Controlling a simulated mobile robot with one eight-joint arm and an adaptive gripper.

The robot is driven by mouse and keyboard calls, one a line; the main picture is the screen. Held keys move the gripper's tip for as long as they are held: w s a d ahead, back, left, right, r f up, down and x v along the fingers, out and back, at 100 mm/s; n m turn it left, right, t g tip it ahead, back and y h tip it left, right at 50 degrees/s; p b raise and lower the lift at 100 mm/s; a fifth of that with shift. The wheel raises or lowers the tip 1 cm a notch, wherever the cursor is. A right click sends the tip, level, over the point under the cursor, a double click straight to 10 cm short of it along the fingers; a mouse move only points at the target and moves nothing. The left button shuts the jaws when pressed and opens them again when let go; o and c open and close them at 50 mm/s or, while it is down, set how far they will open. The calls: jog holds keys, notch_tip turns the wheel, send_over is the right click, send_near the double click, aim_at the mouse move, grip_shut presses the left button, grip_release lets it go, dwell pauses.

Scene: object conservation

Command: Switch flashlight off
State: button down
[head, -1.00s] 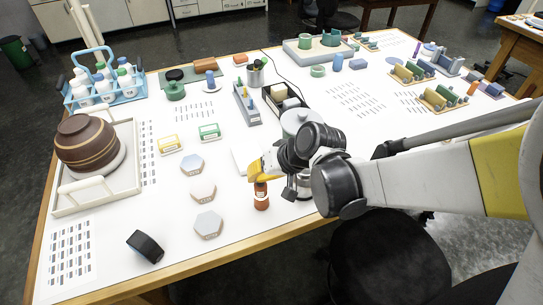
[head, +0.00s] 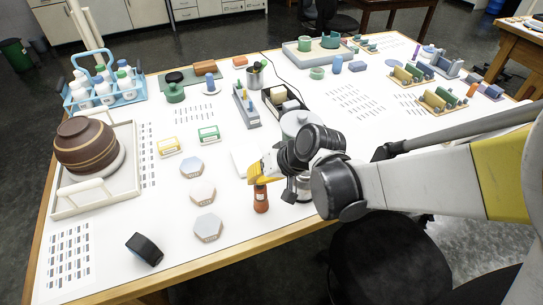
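Hexagonal blocks (head: 208,228) lie left of the gripper, and a black object (head: 144,248) lies at the front left. A brown pot (head: 87,145) sits on a white tray at the left. A grey-lidded canister (head: 300,121) stands close behind my gripper.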

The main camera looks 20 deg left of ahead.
jog(key=shift+r, duration=0.45)
jog(key=shift+r+p, duration=2.3)
jog(key=shift+r, duration=0.8)
